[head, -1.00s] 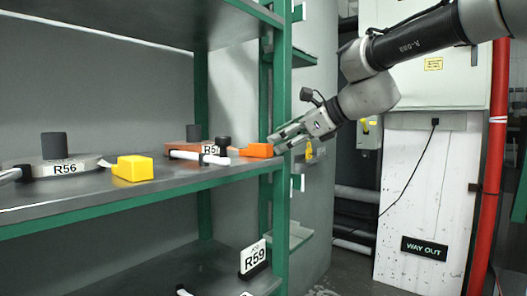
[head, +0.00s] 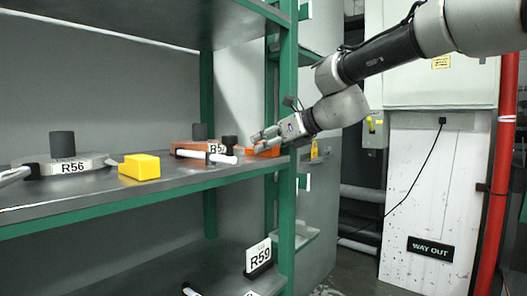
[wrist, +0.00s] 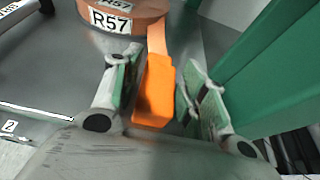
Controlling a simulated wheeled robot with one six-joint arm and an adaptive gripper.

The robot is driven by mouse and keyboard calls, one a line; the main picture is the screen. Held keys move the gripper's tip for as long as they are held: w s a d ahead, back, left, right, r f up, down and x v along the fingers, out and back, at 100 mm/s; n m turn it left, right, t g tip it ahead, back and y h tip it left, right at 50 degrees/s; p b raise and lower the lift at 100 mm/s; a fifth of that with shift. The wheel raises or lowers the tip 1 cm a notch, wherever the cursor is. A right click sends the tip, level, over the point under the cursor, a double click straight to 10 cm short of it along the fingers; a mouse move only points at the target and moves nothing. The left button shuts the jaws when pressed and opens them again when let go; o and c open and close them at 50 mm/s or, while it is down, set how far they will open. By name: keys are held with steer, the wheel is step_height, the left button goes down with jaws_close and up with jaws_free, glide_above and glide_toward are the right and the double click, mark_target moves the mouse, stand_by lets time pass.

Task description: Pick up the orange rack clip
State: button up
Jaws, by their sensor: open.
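The orange rack clip (wrist: 154,92) lies on the grey shelf near its right end, by the green post. In the wrist view it sits between the two fingers of my gripper (wrist: 155,98), which is open, with a small gap on each side. In the head view my gripper (head: 265,138) reaches in from the right at shelf height and partly hides the orange clip (head: 270,151). The far end of the clip reaches toward the brown round base labelled R57 (wrist: 132,12).
The green shelf post (head: 287,120) stands close to the right of my gripper. On the same shelf are a yellow block (head: 139,167), a white bar (head: 207,156), a black knob (head: 229,143) and the R56 disc (head: 93,165). A R59 sign (head: 259,258) stands on the lower shelf.

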steer(key=c, duration=0.8)
steer(key=shift+r, duration=0.15)
